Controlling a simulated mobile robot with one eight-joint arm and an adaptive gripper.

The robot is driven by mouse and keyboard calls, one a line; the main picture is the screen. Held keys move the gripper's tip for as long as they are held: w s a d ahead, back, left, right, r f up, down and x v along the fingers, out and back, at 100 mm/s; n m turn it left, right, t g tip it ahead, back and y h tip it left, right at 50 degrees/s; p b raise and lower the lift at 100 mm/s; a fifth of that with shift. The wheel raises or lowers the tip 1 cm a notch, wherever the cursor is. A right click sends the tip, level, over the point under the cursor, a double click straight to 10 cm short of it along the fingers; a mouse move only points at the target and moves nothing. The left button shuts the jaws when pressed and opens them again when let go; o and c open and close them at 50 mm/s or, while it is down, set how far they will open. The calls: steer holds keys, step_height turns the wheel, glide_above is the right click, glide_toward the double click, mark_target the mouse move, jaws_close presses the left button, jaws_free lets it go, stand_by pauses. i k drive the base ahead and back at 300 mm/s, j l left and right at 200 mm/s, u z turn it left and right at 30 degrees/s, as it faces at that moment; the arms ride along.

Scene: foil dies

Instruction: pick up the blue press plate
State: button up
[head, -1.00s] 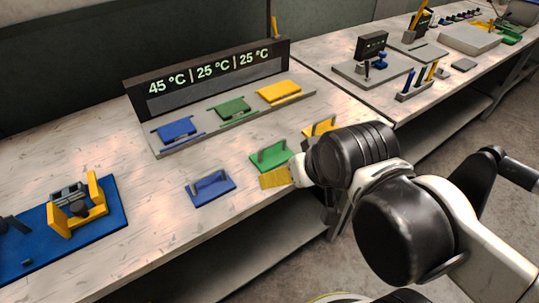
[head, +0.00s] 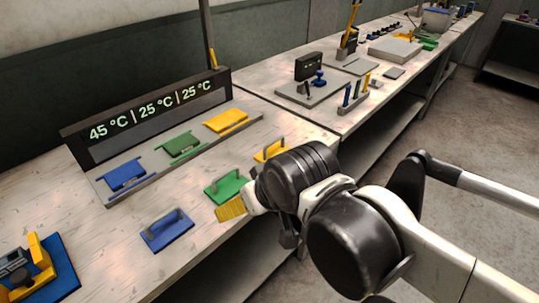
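The blue press plate (head: 167,230) looks like a flat blue plate with an upright handle. It lies near the front edge of the table in the head view, left of a green plate with a handle (head: 229,186). My gripper (head: 231,209) is over the table's front edge, right of the blue plate and apart from it in the picture. A yellow ribbed piece shows at its end; whether this is a fingertip or something held is unclear. My wrist hides most of the fingers, so their opening does not show.
A yellow plate with a handle (head: 270,148) is partly behind my wrist. A grey rack (head: 150,185) bears blue, green and yellow pieces before a temperature display (head: 147,112). A blue mat with a yellow fixture (head: 62,271) is at lower left. Table around the blue plate is clear.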

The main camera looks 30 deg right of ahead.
mark_target(163, 230)
steer(key=k+j+u, duration=0.25)
steer(key=j+u, duration=0.25)
steer(key=k+j+u, duration=0.2)
steer(key=j, duration=0.2)
steer(key=j+u, duration=0.25)
steer(key=j, duration=0.1)
